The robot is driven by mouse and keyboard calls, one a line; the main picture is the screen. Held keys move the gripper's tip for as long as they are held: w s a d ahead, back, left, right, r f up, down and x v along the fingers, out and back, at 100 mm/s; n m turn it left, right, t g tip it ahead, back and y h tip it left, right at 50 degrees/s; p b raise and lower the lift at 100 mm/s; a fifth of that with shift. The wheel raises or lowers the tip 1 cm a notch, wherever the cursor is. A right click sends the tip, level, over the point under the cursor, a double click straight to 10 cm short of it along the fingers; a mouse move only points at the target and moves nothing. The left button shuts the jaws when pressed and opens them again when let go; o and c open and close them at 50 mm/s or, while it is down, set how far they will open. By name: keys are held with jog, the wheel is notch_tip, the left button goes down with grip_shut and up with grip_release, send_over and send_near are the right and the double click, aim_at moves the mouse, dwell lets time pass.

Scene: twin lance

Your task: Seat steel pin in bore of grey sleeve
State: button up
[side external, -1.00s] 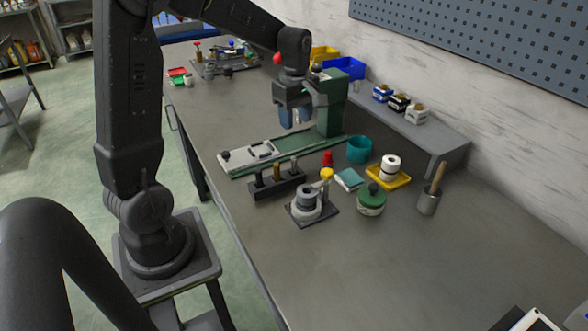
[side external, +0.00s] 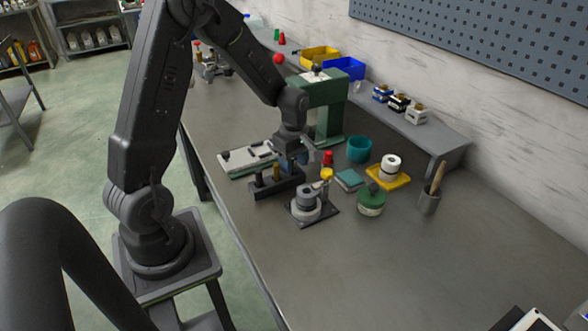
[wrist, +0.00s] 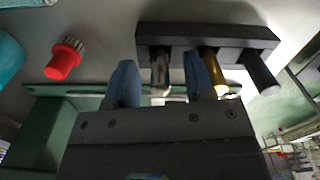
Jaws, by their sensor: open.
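The steel pin (wrist: 160,75) stands in the dark rack (wrist: 180,37), at the left end in the wrist view. My gripper (wrist: 158,62) is open, with one blue finger on either side of this pin in that view. I cannot tell whether the fingers touch it. In the side view my gripper (side external: 291,164) is low at the right end of the rack (side external: 262,190) and hides the steel pin. The grey sleeve (side external: 307,198) appears to be the round grey piece on a dark square plate, right of the rack. Its bore is hard to make out.
A brass pin (wrist: 209,65) and a dark pin (wrist: 260,72) stand in the same rack. A red-topped piece (side external: 328,158), a yellow-topped piece (side external: 326,174) and a green-topped jar (side external: 371,200) are nearby. A green press (side external: 328,110) stands behind. The front bench is clear.

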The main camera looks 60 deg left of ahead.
jog(key=shift+f, duration=0.45)
grip_shut()
